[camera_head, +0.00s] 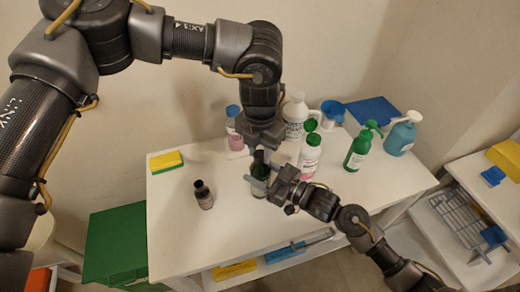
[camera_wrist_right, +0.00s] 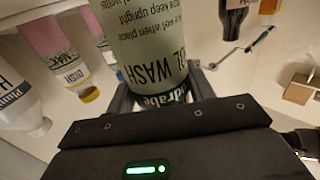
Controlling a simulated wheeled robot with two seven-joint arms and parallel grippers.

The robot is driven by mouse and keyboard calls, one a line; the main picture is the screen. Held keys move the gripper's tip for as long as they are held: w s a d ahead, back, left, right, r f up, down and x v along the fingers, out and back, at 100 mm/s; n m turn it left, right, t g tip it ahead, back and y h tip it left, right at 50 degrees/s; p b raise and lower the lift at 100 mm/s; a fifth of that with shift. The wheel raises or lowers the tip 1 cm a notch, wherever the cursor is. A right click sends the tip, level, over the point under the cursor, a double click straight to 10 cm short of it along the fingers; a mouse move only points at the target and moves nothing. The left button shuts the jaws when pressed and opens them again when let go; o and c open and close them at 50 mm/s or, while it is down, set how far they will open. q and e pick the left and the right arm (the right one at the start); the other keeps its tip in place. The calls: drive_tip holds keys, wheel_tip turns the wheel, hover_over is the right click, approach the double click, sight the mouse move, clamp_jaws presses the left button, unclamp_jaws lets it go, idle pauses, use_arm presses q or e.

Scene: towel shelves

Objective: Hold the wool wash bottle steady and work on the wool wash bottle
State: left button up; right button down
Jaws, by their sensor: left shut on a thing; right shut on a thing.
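My left gripper (camera_head: 261,163) comes down from above and is shut at the bottle's top. The cap is hidden, so I cannot tell whether it is on.
A dark bottle (camera_head: 203,195) stands to the left, a yellow sponge (camera_head: 166,160) at the back left. Behind are a pink bottle (camera_head: 234,128), a white jug (camera_head: 295,115) and a white-pink bottle (camera_head: 310,156). Green (camera_head: 360,149) and blue (camera_head: 400,138) pump bottles stand right. The table's front left is clear.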

use_arm(q)
drive_tip(key=m, duration=0.6)
drive_tip(key=o, duration=1.1)
drive_tip(key=shift+o, duration=0.2)
drive_tip(key=shift+r, duration=0.1)
wheel_tip(320, 180, up, 12)
use_arm(e)
drive_tip(key=shift+c, duration=2.4)
unclamp_jaws()
